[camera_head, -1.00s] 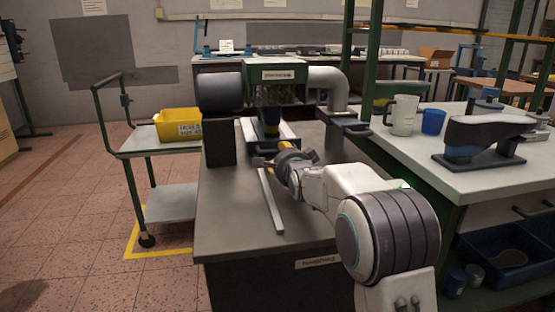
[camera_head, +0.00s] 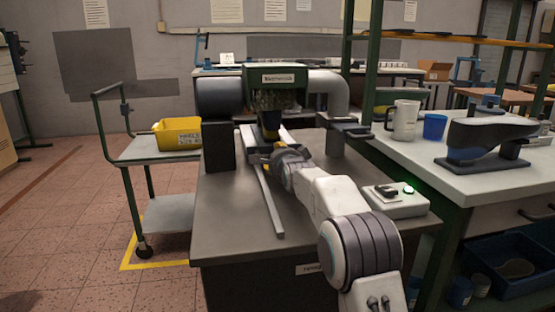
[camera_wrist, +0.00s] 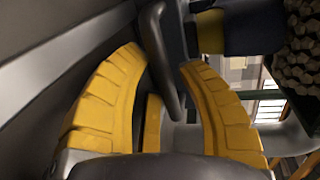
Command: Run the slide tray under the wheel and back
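The slide tray (camera_head: 253,153) sits on the machine bench under the hooded machine, with a blue and yellow shoe last (camera_head: 270,120) standing on it. The wheel's bristles (camera_head: 272,98) show below the green hood, above the last. My gripper (camera_wrist: 163,62) points at the tray's front, its yellow fingers apart. A dark bar handle (camera_wrist: 164,55) lies between the fingertips, very near both; a firm grip is not evident. The last (camera_wrist: 250,30) and bristles (camera_wrist: 302,40) show beyond it in the wrist view.
A metal rail (camera_head: 268,200) runs toward me on the bench (camera_head: 225,225). A control box (camera_head: 398,203) with a green light is right of my arm. A cart with a yellow bin (camera_head: 180,133) stands left; a white bench with mugs and another last (camera_head: 490,135) stands right.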

